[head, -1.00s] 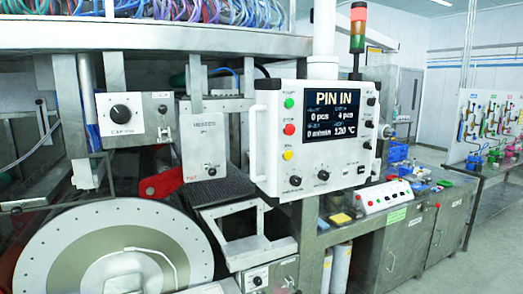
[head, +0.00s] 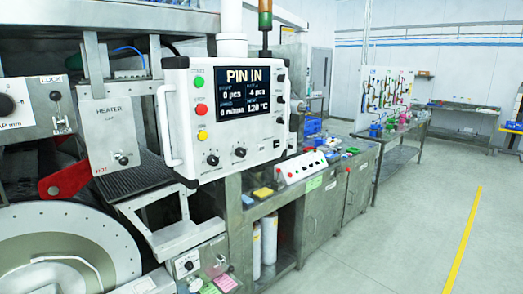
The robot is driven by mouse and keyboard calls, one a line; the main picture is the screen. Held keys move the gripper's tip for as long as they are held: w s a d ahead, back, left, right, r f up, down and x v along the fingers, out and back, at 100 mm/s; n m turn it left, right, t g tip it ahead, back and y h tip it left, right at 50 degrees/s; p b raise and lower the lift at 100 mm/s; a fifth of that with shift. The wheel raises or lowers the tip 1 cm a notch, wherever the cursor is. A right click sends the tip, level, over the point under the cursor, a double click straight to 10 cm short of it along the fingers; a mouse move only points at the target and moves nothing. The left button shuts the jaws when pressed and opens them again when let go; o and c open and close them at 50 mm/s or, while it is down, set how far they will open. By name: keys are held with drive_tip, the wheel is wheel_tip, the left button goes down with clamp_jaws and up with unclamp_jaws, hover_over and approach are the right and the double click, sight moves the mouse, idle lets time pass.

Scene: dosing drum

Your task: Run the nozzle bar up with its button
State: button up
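A white control panel (head: 222,115) hangs at the middle of the head view. Its screen (head: 249,94) reads PIN IN. Green (head: 198,82), red (head: 200,109) and yellow (head: 202,135) buttons run down its left side, with black knobs below and at the right. A low white button box (head: 301,167) with several coloured buttons sits on the bench to the right. I cannot read which button belongs to the nozzle bar, nor pick out the bar itself. My gripper is not in view.
The drum (head: 65,255) fills the lower left, beside a red arm (head: 66,181) and a heater box (head: 110,133). A small white knob box (head: 188,262) juts out low. Steel cabinets (head: 326,205) stand right of the panel. Open floor (head: 420,230) with a yellow line lies at the right.

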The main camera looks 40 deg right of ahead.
drive_tip(key=c, duration=0.3)
drive_tip(key=c, duration=0.7)
clamp_jaws()
idle(0.9)
